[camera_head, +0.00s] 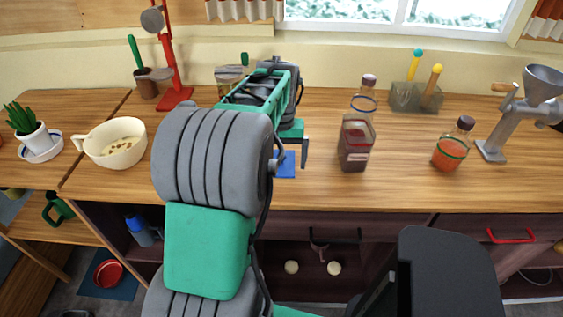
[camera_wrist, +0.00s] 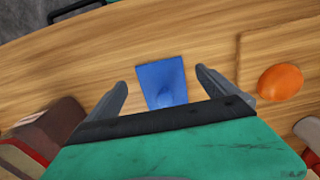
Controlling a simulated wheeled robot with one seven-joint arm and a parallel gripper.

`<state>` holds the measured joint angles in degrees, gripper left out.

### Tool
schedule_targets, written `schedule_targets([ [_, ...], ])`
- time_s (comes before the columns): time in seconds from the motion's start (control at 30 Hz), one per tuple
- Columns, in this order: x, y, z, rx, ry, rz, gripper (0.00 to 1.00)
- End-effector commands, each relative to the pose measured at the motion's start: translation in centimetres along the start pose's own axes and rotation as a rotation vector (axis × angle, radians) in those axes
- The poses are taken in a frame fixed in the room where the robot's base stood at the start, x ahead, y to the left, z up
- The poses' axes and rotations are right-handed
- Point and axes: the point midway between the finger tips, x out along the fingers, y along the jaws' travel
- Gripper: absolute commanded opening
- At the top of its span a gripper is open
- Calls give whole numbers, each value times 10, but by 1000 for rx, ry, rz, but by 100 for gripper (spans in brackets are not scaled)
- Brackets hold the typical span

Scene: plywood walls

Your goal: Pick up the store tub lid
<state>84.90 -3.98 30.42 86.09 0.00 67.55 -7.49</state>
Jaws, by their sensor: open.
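A blue square lid with a small raised knob (camera_wrist: 168,82) lies flat on the wooden counter in the wrist view; I take it to be the store tub lid. Part of it shows in the head view (camera_head: 286,164), beside my arm, which hides the rest. My gripper (camera_wrist: 161,80) is open, its two fingers on either side of the lid in the picture. The lid is not held. I cannot tell how high the fingertips are above the counter. In the head view one finger shows just right of the lid.
A square jar with dark contents (camera_head: 355,148) stands right of my gripper, with a clear bottle (camera_head: 364,96) behind it. An orange round thing (camera_wrist: 280,82) lies on a board in the wrist view. A cream bowl (camera_head: 114,150) is at left. Counter between jar and orange bottle (camera_head: 453,150) is clear.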

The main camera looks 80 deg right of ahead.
Motion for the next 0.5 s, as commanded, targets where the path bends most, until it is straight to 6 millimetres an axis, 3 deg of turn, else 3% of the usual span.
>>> schedule_targets([
  [0.13, 19, 0, 0, 0, -1, 0, 98],
  [0.33, 21, 0, 0, -1, 1, 0, 98],
  [0.5, 21, 0, 0, -1, 2, 0, 86],
])
